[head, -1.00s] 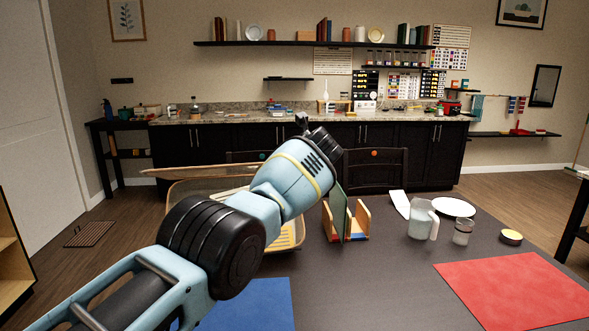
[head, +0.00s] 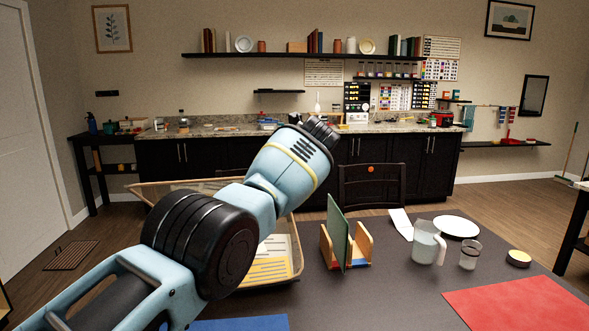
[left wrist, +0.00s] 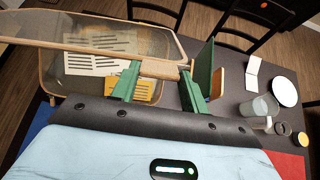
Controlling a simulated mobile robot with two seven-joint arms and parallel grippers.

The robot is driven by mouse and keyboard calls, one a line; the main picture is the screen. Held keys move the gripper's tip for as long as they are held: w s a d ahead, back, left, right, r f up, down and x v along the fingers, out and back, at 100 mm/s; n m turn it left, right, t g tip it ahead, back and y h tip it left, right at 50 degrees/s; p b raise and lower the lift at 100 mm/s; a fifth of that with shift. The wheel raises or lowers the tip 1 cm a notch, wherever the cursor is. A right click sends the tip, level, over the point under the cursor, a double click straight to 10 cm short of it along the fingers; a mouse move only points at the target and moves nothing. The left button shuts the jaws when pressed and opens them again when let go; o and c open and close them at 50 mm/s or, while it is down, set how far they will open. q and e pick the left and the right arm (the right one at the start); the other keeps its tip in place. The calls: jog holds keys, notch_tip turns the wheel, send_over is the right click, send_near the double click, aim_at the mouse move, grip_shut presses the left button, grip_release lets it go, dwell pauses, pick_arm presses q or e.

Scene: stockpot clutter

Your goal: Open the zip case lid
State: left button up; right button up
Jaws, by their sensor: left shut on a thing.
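The zip case (head: 297,262) is a tan-rimmed, see-through case on the dark table, with papers and a yellow card inside. Its lid (head: 165,188) stands raised, its far parts showing left of my arm. In the left wrist view, the lid's tan edge bar (left wrist: 90,54) runs between the two green fingers of my left gripper (left wrist: 158,72), which is shut on it. In the head view the end of my left arm (head: 320,128) is above the case, and its fingers are hidden. My right gripper is not in view.
Right of the case stands a wooden holder (head: 362,243) with a green board (head: 337,235). Further right are a pitcher (head: 427,243), a glass jar (head: 470,256), a white plate (head: 456,227) and a red mat (head: 520,308). Chairs stand behind the table.

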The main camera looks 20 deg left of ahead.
pick_arm(q)
jog(key=shift+r, duration=0.1)
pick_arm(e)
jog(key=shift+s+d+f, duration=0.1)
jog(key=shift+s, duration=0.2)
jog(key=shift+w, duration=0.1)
